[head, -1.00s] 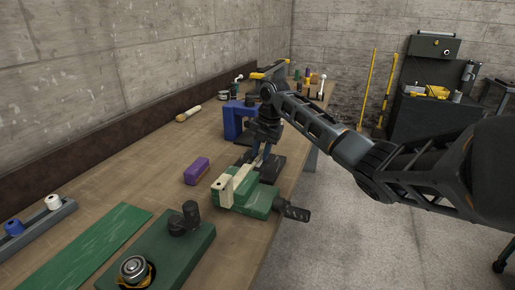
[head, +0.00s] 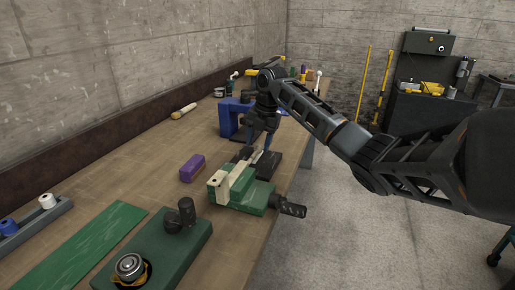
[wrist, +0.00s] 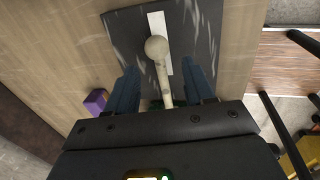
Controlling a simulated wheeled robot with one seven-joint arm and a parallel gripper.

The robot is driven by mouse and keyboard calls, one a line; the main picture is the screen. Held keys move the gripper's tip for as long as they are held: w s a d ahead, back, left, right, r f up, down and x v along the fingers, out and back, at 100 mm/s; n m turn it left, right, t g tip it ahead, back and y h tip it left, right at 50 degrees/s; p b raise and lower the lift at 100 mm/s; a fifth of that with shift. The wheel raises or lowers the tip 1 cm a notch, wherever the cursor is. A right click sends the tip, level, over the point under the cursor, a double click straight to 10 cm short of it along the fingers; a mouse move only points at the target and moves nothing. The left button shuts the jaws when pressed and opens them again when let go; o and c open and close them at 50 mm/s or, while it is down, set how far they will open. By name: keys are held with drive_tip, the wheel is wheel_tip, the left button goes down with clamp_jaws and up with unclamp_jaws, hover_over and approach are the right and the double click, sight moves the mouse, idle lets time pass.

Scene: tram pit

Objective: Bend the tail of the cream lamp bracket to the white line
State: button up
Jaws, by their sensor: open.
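The cream lamp bracket's tail (wrist: 163,82) shows in the wrist view as a rod with a round ball end. It runs between the two blue fingers of my open gripper (wrist: 161,90), with a gap on each side. The white line (wrist: 168,66) lies on a dark plate (wrist: 197,35); the ball overlaps it in this view, and the rod leans slightly off its direction. I cannot tell the tail's height above the plate. In the head view my gripper (head: 259,140) points down over the dark plate, behind the green vise (head: 253,199) with cream jaws. The bracket's clamped end is hard to make out.
A purple block (head: 192,167) lies left of the vise. A blue stand (head: 232,118) is close behind my gripper. The vise handle (head: 291,208) sticks out past the bench edge.

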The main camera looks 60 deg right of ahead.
drive_tip(key=r, duration=0.2)
drive_tip(key=s+r, duration=0.1)
drive_tip(key=r, duration=0.2)
idle(0.5)
